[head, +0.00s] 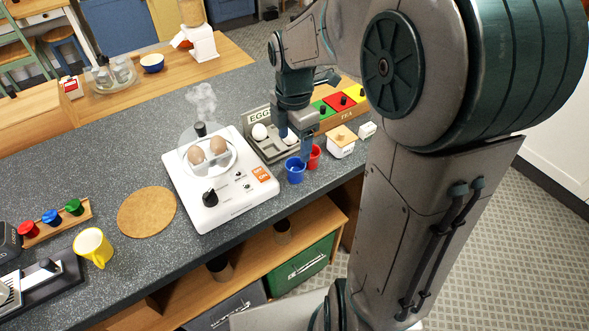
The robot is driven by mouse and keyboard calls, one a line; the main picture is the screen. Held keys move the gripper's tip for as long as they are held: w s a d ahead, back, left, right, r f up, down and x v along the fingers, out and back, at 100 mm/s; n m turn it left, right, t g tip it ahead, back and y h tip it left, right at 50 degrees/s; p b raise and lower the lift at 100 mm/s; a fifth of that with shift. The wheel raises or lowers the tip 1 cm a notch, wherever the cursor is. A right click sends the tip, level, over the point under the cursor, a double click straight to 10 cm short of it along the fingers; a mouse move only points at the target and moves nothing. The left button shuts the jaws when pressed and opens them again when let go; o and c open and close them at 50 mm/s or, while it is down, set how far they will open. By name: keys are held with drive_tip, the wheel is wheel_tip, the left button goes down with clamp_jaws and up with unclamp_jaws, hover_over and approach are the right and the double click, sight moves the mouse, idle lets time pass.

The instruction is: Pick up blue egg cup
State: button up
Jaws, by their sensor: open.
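The blue egg cup (294,173) stands upright on the speckled grey counter, near its front edge, just right of the white egg cooker. My gripper (296,147) points down right above and behind it in the picture, open. One fingertip overlaps the cup's rim in this view; I cannot tell whether it touches. Nothing is seen held between the fingers. A red egg cup (315,155) stands close to the right of the blue one, partly hidden by my gripper.
The white egg cooker (213,207) with brown eggs and steam stands left.

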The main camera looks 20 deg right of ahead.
sight(295, 167)
drive_tip(key=f, duration=0.9)
drive_tip(key=shift+d+f, duration=0.2)
drive_tip(key=shift+f, duration=0.2)
drive_tip(key=c, duration=1.1)
